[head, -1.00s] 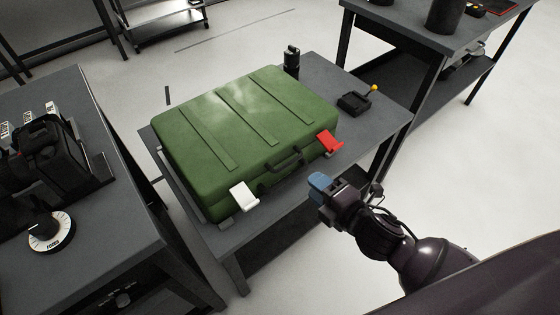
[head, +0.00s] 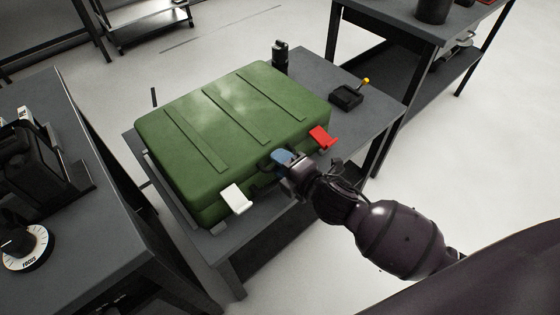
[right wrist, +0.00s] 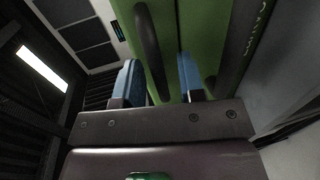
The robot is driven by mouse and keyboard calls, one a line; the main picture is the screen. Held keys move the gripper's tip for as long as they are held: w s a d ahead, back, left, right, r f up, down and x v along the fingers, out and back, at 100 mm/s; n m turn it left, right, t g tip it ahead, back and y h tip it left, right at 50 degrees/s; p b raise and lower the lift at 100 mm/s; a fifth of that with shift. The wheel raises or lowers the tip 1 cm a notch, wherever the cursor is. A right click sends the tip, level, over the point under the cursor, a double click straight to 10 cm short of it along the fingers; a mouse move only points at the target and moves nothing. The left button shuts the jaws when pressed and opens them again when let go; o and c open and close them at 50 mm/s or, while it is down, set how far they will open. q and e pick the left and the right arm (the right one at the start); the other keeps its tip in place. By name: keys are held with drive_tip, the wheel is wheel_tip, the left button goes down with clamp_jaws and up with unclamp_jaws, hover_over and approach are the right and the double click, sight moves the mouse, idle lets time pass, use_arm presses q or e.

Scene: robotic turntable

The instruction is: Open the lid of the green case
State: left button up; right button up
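The green case (head: 235,125) lies flat on a grey table, lid down. A white latch (head: 237,199) and a red latch (head: 321,137) stick out from its front. My right gripper (head: 283,157) is at the middle of the front, by the dark handle, which it partly hides. In the right wrist view, its two blue fingertips (right wrist: 160,80) are apart. The dark handle (right wrist: 147,45) of the case shows between and beyond them; whether they touch it I cannot tell. My left gripper is not in view.
The grey table (head: 240,247) has a black cylinder (head: 280,56) behind the case and a black box with a yellow knob (head: 346,97) to its right. A left bench (head: 95,235) carries a focus dial (head: 26,248). Another bench (head: 400,22) stands at the back right.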

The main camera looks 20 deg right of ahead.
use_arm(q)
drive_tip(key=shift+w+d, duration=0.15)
use_arm(e)
drive_tip(key=shift+w+a, duration=0.1)
drive_tip(key=shift+w, duration=0.1)
drive_tip(key=c, duration=0.4)
drive_tip(key=shift+c, duration=1.3)
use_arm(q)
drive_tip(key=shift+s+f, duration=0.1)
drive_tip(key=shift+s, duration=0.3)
use_arm(e)
clamp_jaws()
